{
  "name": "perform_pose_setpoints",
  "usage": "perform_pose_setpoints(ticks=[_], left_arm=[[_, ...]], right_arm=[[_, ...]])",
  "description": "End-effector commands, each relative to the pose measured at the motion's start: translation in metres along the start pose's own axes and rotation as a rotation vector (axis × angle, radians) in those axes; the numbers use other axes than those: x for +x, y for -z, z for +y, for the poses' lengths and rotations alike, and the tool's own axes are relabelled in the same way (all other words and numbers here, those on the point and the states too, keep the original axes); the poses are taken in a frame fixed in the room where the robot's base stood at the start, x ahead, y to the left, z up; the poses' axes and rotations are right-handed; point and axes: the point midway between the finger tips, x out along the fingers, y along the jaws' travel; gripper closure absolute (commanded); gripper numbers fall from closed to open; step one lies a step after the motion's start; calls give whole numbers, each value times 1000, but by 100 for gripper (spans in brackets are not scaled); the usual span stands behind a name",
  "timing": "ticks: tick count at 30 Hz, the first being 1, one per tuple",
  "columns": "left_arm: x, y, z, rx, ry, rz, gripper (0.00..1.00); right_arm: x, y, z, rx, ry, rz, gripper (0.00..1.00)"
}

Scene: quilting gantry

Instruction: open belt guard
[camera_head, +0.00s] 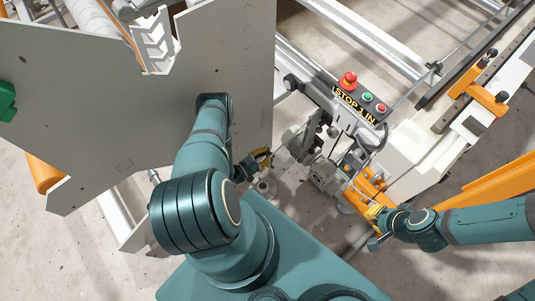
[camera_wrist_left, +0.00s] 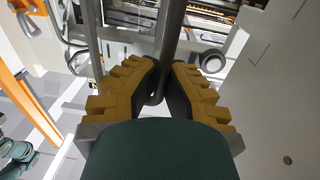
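I cannot tell for sure which part is the belt guard. In the left wrist view my left gripper (camera_wrist_left: 166,72) has its yellow-padded fingers on both sides of a dark bar (camera_wrist_left: 171,30) with a curved lower end. The fingertips appear to touch the bar. In the head view the left gripper (camera_head: 262,158) is by the metal mechanism (camera_head: 312,160) at the centre, and the bar is too small to make out. My right gripper (camera_head: 374,211) is low at the right, beside orange brackets; its fingers are too small to judge.
A large grey plate (camera_head: 90,110) stands close on the left, beside my left arm. A control box with a red button (camera_head: 348,79) and a STOP label sits above the mechanism. A white machine beam with orange clamps (camera_head: 478,92) runs along the right. Concrete floor lies below.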

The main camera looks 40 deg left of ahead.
Motion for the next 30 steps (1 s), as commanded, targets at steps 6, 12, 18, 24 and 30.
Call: perform_pose_setpoints(ticks=[6, 12, 18, 24, 30], left_arm=[[-2, -2, 0, -1, -16, -6, 100], [-2, -2, 0, -1, -17, -7, 100], [-2, -2, 0, -1, -17, -7, 76], [-1, -1, 0, -1, -18, -4, 60], [-3, -1, 0, 0, -17, -3, 60]], right_arm=[[1, 0, 0, 0, 0, 1, 100], [1, 0, 0, 0, 0, 1, 100], [1, 0, 0, 0, 0, 1, 100], [1, 0, 0, 0, 0, 0, 100], [0, 0, 0, 0, 0, 0, 100]])
